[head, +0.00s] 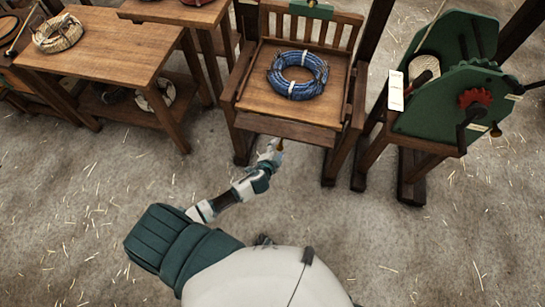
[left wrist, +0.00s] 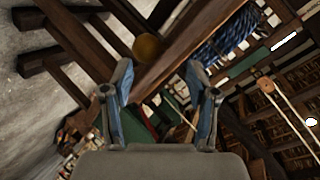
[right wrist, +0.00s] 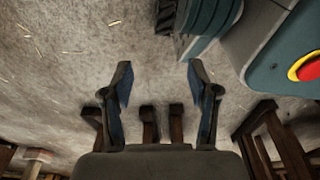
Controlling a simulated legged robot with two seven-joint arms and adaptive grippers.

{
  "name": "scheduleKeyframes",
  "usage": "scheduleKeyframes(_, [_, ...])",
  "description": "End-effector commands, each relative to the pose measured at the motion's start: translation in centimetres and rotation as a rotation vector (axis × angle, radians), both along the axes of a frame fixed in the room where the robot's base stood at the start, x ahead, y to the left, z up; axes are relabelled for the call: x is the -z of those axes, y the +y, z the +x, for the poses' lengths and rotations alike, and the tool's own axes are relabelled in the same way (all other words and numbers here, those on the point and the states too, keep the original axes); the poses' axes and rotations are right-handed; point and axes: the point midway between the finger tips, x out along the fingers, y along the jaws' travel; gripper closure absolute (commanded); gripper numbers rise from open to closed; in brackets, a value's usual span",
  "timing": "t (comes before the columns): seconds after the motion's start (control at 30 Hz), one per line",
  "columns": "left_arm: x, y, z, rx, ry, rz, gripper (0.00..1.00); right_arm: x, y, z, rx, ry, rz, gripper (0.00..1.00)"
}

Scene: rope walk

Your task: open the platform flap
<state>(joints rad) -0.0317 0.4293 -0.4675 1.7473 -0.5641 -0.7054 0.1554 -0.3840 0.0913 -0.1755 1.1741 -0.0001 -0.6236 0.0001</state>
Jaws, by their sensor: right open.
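A wooden platform stand (head: 258,82) with a slatted back holds a coil of blue rope (head: 299,75) tied with white bands. A wooden front board (head: 287,131), which looks like the flap, hangs below its front edge. A small brass knob (head: 280,145) shows at the board's lower edge. My left gripper (head: 275,150) is right by the knob. In the left wrist view its fingers (left wrist: 160,80) are spread, with the round knob (left wrist: 148,47) just beyond the tips, nearer the left-hand finger; no contact shows. My right gripper (right wrist: 157,80) is open and empty, outside the head view.
A wooden table (head: 100,50) with rope coils stands to the left. A green machine (head: 445,115) with a red gear stands close on the right. The straw-strewn floor (head: 400,230) in front is clear. The right wrist view shows bare floor and wooden legs.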

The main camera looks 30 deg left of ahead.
Motion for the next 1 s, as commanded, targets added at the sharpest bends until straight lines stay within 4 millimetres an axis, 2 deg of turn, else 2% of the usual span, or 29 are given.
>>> scheduleKeyframes(0.1, [-1.2, -0.4, -2.7, 0.002, 0.002, -0.003, 0.41, 0.0, 0.0, 0.0, -0.001, 0.0, 0.0, 0.4])
scheduleKeyframes(0.3, [-2.8, -0.8, -5.9, 0.002, 0.005, -0.003, 0.41, 0.0, 0.0, 0.0, -0.001, 0.001, 0.0, 0.4])
scheduleKeyframes(0.47, [-3.4, -0.9, -7.1, 0.001, 0.004, -0.001, 0.41, 0.0, 0.0, 0.0, -0.001, 0.001, 0.0, 0.4])
scheduleKeyframes(0.73, [-3.5, -0.9, -7.2, 0.002, 0.002, -0.001, 0.41, 0.0, 0.0, 0.0, -0.001, 0.001, 0.0, 0.4])
scheduleKeyframes(0.77, [-3.5, -0.9, -7.2, 0.002, 0.002, -0.001, 0.46, 0.0, 0.0, 0.0, -0.001, 0.001, 0.0, 0.4])
scheduleKeyframes(0.87, [-3.3, -1.0, -6.9, 0.014, -0.008, 0.017, 0.71, 0.2, 0.3, 1.3, -0.002, -0.032, 0.006, 0.4])
scheduleKeyframes(0.97, [-2.6, -1.4, -5.6, 0.066, -0.054, 0.099, 0.96, 0.4, 1.4, 6.4, -0.01, -0.164, 0.035, 0.4])
scheduleKeyframes(1.0, [-2.2, -1.7, -4.7, 0.099, -0.086, 0.158, 1.0, 0.1, 2.2, 9.6, -0.015, -0.253, 0.055, 0.4])
